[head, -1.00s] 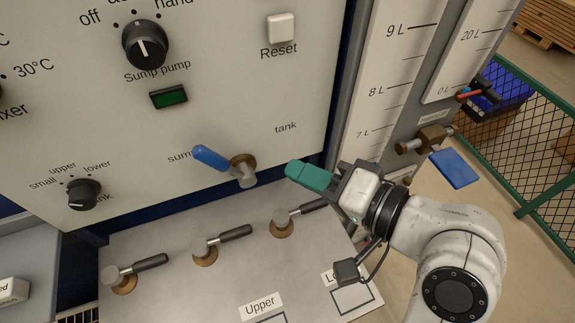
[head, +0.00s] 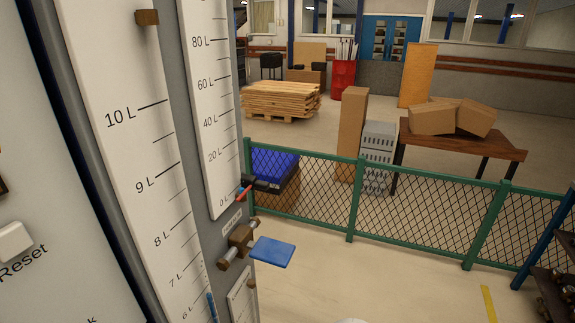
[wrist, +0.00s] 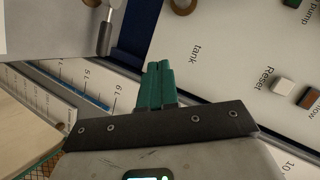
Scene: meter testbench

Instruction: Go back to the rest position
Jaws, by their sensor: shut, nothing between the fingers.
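My gripper (wrist: 157,72) shows in the wrist view with its two green fingers together and nothing between them. It is in front of the white panel, near the word "tank" and the white Reset button (wrist: 283,87). The fingers look clear of the panel, though the exact gap cannot be told. The gripper is out of the head view. The Reset button also shows at the left edge of the head view (head: 14,242).
A green mesh fence (head: 410,212) crosses the floor. The floor before it is open. A dark-handled valve (wrist: 104,35) shows in the wrist view.

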